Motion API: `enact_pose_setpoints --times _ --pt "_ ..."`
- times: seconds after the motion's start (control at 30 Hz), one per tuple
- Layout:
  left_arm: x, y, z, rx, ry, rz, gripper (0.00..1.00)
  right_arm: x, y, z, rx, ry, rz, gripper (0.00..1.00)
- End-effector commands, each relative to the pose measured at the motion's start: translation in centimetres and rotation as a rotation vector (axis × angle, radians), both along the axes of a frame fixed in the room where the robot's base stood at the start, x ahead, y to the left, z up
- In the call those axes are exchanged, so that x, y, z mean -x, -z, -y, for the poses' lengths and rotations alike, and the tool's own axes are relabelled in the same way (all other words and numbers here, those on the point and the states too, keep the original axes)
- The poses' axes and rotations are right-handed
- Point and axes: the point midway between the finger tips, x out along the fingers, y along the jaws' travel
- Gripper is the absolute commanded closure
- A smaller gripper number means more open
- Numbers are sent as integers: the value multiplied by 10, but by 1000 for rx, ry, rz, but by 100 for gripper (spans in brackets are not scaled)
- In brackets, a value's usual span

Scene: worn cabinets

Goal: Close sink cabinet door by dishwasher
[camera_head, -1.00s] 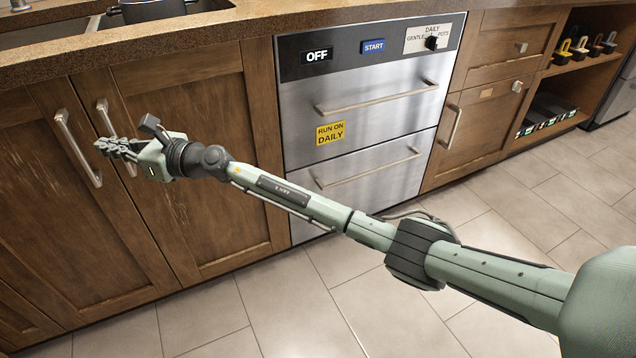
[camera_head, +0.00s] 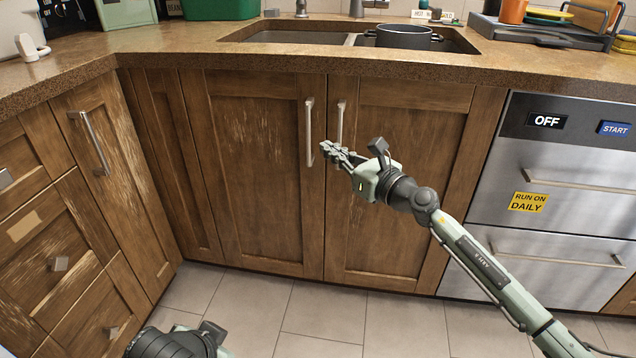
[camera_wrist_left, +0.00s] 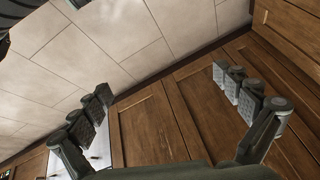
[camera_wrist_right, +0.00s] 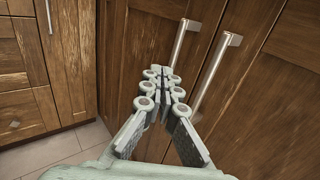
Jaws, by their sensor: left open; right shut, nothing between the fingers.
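The right sink cabinet door (camera_head: 400,200) is brown worn wood beside the steel dishwasher (camera_head: 500,262). It looks flush with the left sink door (camera_head: 255,190). Its bar handle (camera_head: 341,118) stands next to the left door's handle (camera_head: 309,140). My right gripper (camera_head: 332,152) is shut and empty, in front of the doors by the lower ends of the handles. In the right wrist view its fingers (camera_wrist_right: 160,78) lie together before both handles; I cannot tell whether they touch the wood. My left gripper (camera_wrist_left: 165,105) is open and empty, pointing toward floor and cabinet fronts.
The countertop (camera_head: 200,62) runs above, with a sink holding a dark pot (camera_head: 403,37). Drawers (camera_head: 60,262) and a narrow door (camera_head: 115,180) stand at the left corner. Tiled floor (camera_head: 320,315) in front is clear apart from my arms.

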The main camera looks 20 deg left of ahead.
Motion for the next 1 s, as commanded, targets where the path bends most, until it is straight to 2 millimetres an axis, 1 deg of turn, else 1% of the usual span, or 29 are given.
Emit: enact_pose_setpoints --times 0.03,0.1,0.2,0.4,0.5,0.6,0.77,1.0 --pt "9 2 -9 -15 -19 -55 0 10 -6 1 2 -4 0 100" --pt "21 11 -18 -28 -42 -123 0 22 -6 2 2 -4 -1 100" --pt "11 36 -16 -14 -35 -133 0 38 -6 4 2 -4 -1 100" --pt "4 83 -14 10 -29 -153 0 67 -5 8 2 -4 -2 100" --pt "3 101 -13 19 -26 -161 0 78 -4 9 0 -3 -2 100" --pt "4 115 -13 27 -25 -166 0 86 -3 10 0 -3 -2 100" --pt "5 127 -12 33 -25 -169 0 93 -2 11 -1 -2 -1 100" --pt "5 130 -12 34 -24 -168 0 94 -1 11 0 -3 0 100"
